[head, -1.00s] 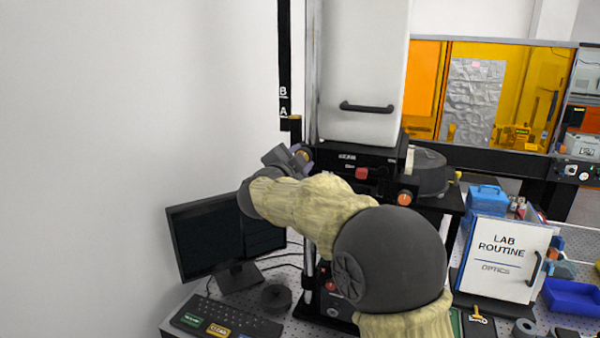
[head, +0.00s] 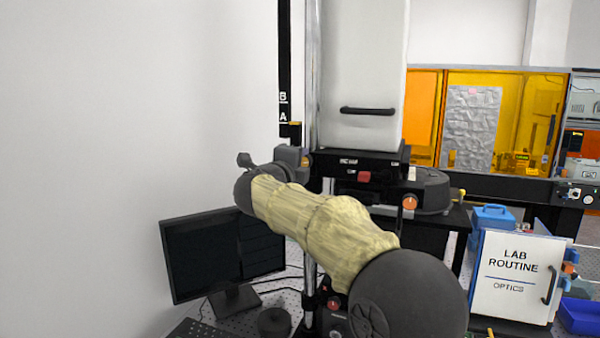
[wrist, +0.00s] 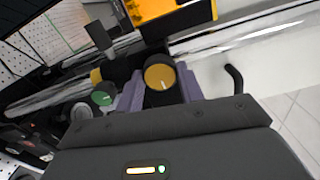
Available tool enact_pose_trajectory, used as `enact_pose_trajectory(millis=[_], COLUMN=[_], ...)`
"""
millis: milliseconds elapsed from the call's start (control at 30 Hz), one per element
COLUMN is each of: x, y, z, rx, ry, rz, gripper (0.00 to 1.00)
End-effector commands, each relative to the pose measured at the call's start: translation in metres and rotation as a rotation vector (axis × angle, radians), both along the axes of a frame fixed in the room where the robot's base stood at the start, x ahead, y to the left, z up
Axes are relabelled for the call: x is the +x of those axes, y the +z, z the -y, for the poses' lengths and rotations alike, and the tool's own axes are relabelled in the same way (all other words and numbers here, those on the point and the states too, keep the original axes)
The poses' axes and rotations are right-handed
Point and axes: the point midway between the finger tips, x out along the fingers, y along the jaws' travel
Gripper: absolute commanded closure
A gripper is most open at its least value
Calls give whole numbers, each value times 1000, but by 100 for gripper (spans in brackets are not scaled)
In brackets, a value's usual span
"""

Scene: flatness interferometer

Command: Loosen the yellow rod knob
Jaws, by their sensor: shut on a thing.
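The yellow rod knob (wrist: 160,77) is round with a white index line and sits near the middle of the wrist view. My gripper (wrist: 158,92) has its purple fingers on either side of the knob and is shut on it. In the head view my gripper (head: 292,160) is at the upright rod, below the black strip marked A and B (head: 284,105). There the knob is mostly hidden behind my gripper. The knob's line points up and slightly right in the wrist view.
A green-faced knob (wrist: 103,94) sits just left of the fingers. A black curved handle (wrist: 234,78) is to their right. The white housing (head: 362,70) stands right of the rod. A monitor (head: 222,255) is below my gripper. Open wall space lies left.

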Motion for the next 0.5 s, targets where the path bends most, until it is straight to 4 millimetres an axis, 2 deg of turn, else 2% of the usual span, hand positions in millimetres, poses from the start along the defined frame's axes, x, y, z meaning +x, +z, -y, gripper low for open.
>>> enact_pose_trajectory(millis=[500], x=[1], y=[-2], z=[0], rx=[50], ry=[-3], rz=[12], gripper=[85])
